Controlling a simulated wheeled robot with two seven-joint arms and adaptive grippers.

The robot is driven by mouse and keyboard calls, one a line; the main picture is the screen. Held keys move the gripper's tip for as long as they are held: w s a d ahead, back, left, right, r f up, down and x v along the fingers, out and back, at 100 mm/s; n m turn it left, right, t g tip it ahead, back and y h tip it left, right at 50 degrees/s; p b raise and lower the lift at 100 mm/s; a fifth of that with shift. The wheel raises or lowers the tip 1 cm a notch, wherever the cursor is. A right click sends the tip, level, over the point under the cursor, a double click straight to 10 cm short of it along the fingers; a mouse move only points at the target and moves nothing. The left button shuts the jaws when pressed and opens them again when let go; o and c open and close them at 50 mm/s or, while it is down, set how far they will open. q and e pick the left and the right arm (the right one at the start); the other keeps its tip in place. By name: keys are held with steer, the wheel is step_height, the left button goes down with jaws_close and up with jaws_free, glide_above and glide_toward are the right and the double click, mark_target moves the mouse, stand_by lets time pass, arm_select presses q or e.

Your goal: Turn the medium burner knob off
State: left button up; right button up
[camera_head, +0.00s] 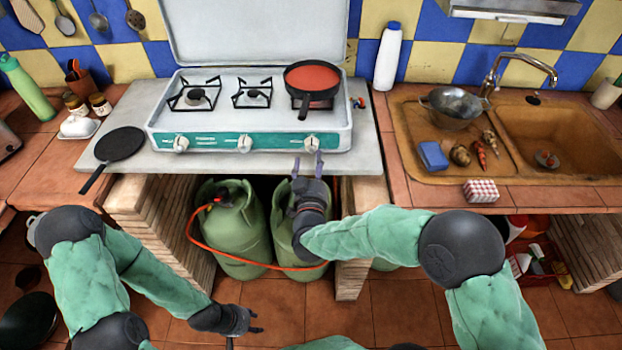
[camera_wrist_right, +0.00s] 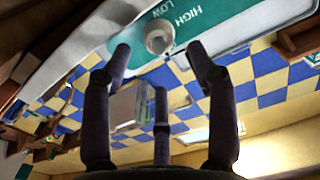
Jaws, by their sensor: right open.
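The stove (camera_head: 215,141) has a teal front strip with three white knobs: left (camera_head: 181,144), middle (camera_head: 245,144) and right (camera_head: 311,144). I cannot read which one is the medium burner's. My right gripper (camera_head: 308,166) is open and empty, just in front of and below the right knob. In the right wrist view a round white knob (camera_wrist_right: 159,39) with LOW and HIGH lettering lies beyond and between the spread fingertips (camera_wrist_right: 158,52); contact is not visible. My left gripper (camera_head: 256,322) is low over the floor, away from the stove, its fingers apart and empty.
A pan with red sauce (camera_head: 312,76) sits on the right burner. A black pan (camera_head: 120,144) lies left of the stove. Green gas cylinders (camera_head: 235,235) with an orange hose stand below. A sink (camera_head: 560,130) is at right. The counter strip before the knobs is clear.

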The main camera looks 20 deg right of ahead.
steer(key=v, duration=0.5)
steer(key=shift+s+a, duration=0.1)
steer(key=shift+s, duration=0.3)
